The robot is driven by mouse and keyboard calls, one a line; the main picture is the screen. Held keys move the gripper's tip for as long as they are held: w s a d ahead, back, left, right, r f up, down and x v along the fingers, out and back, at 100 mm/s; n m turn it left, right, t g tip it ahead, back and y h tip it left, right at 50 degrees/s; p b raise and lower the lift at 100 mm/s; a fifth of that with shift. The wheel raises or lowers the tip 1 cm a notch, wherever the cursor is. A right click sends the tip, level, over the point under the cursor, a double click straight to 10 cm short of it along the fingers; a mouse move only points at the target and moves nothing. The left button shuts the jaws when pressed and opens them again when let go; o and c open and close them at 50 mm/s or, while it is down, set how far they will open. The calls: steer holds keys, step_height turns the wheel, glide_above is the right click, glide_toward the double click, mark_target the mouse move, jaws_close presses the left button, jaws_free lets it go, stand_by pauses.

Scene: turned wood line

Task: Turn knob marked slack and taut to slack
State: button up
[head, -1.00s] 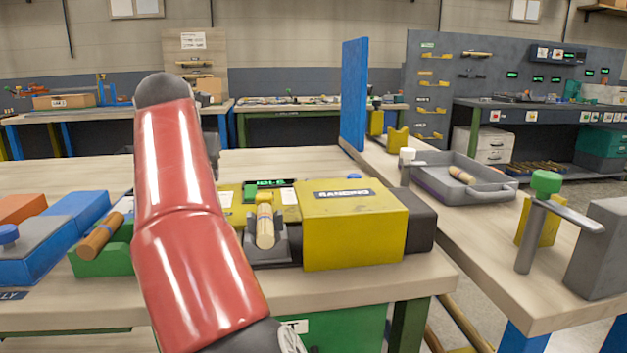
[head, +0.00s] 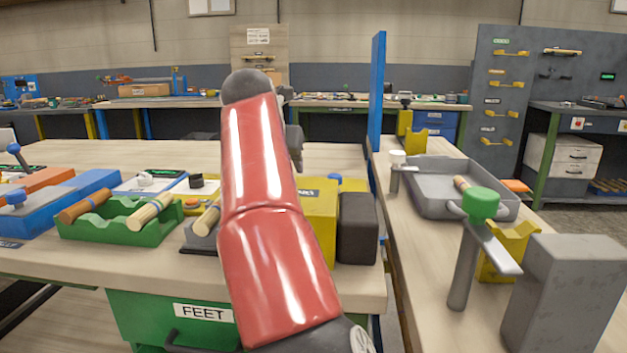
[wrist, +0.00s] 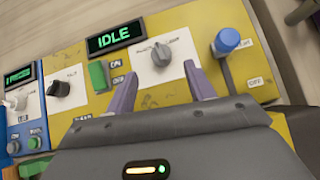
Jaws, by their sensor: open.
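In the wrist view a black knob (wrist: 58,89) sits on a white plate on the yellow panel, its label only partly legible, perhaps reading taut. A grey knob (wrist: 160,53) sits on another white plate to the right, its lettering too small to read. I cannot be sure which knob is the one marked slack and taut. The black knob also shows in the head view (head: 196,181). My gripper (wrist: 158,83) is open and empty, its two fingertips apart just below the grey knob. In the head view my red arm hides most of the yellow panel.
A blue-topped lever (wrist: 227,41) stands just right of the grey knob. A green switch (wrist: 98,75) and an IDLE display (wrist: 114,38) lie left of it. In the head view a green rack (head: 125,225) holds turned pieces, and a grey tray (head: 430,205) stands on the right bench.

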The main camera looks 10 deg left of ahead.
steer(key=shift+w+d+f, duration=0.15)
steer(key=shift+w+f, duration=0.1)
steer(key=shift+f, duration=0.05)
steer(key=x, duration=0.7)
steer(key=shift+w, duration=0.1)
steer(key=c, duration=1)
